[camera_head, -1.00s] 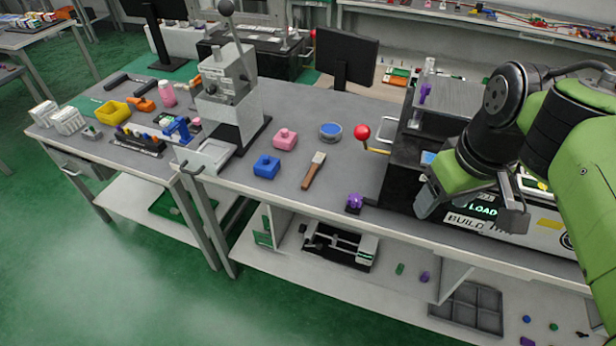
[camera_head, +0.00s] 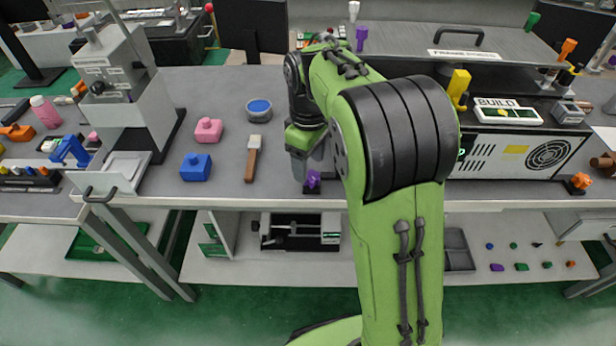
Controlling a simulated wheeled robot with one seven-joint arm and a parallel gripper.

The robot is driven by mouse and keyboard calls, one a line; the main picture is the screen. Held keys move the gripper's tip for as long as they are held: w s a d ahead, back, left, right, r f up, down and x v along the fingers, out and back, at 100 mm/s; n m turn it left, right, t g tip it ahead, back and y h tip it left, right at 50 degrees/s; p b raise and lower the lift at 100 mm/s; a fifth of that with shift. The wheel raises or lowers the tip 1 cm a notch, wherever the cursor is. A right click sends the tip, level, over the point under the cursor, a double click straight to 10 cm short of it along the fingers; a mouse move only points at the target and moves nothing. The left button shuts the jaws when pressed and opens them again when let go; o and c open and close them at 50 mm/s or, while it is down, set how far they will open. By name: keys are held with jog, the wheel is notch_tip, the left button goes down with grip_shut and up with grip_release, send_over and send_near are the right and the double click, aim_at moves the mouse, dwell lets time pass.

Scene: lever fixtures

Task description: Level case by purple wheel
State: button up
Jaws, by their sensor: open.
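The purple wheel (camera_head: 313,181) is a small knob on a dark mount at the bench's front edge. The case (camera_head: 520,153) is a wide grey and black box with a round fan grille and a BUILD display, on the right. Its left part is hidden behind my arm, and I cannot tell how far it tilts. An orange wheel (camera_head: 580,182) sits at its front right corner. My gripper (camera_head: 308,172) points down just over the purple wheel and is open. I cannot tell whether its fingers surround or touch the wheel.
A wooden-handled tool (camera_head: 252,160), a blue block (camera_head: 196,167), a pink block (camera_head: 208,130) and a round blue-topped tin (camera_head: 259,109) lie left of my gripper. A lever press (camera_head: 120,90) stands further left. Bench top is clear between the tool and my gripper.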

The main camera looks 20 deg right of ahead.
aim_at(312, 180)
notch_tip(312, 180, down, 3)
jog(key=shift+b, duration=0.35)
jog(key=c, duration=1)
jog(key=shift+r, duration=0.1)
jog(key=shift+c, duration=0.2)
jog(key=shift+m+p, duration=0.3)
jog(key=shift+p, duration=0.05)
jog(key=shift+r+m+p, duration=0.1)
jog(key=shift+m+p, duration=0.4)
jog(key=shift+m, duration=0.1)
jog(key=m+p, duration=0.2)
jog(key=m, duration=0.1)
jog(key=shift+w+d, duration=0.1)
jog(key=shift+d, duration=0.05)
jog(key=m+p, duration=0.2)
jog(key=m, duration=0.2)
jog(key=shift+d+m, duration=0.15)
jog(key=shift+m, duration=0.25)
